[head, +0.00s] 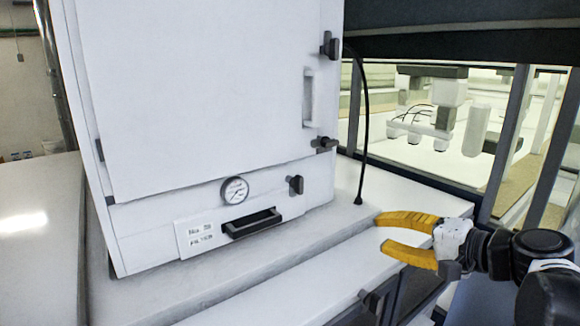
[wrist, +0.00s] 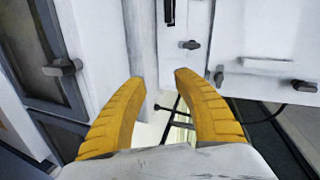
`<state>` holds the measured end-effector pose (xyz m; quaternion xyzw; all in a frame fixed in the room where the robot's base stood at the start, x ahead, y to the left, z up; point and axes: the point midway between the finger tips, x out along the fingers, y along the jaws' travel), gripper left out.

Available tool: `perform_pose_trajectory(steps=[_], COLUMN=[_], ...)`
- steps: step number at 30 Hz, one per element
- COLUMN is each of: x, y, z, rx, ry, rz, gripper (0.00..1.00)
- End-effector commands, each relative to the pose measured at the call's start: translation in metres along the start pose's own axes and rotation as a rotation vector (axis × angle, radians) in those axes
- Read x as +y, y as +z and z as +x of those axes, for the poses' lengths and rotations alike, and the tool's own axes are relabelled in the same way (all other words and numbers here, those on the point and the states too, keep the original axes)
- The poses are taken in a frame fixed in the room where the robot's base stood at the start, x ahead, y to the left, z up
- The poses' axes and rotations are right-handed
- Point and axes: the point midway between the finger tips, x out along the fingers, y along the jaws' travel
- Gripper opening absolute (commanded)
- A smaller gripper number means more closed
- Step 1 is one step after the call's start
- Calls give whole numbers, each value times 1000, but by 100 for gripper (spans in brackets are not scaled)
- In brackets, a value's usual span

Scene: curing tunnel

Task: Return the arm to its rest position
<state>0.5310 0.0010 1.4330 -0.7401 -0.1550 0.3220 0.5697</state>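My gripper (head: 392,234) has two yellow fingers. In the head view it is at the right, over the front edge of the white counter, to the right of the white cabinet. The fingers are spread apart with nothing between them. In the wrist view my gripper (wrist: 157,76) also shows open and empty. My dark arm comes in from the right edge of the head view.
A white cabinet (head: 190,90) with a closed door, a gauge (head: 234,190) and black latches stands on the counter (head: 300,262). A black cable (head: 364,120) hangs beside it. Framed windows (head: 440,130) are behind at the right. A drawer handle (head: 376,300) sits below the gripper.

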Motion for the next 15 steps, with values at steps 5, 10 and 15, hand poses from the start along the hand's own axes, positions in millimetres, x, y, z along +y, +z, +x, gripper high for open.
perform_pose_trajectory(steps=[5, 10, 15], x=[78, 196, 293], y=[57, 124, 156], z=[17, 18, -2], rx=[-46, -99, -120], ry=[189, 468, 707], rz=[-129, -387, -692], gripper=[36, 36, 36])
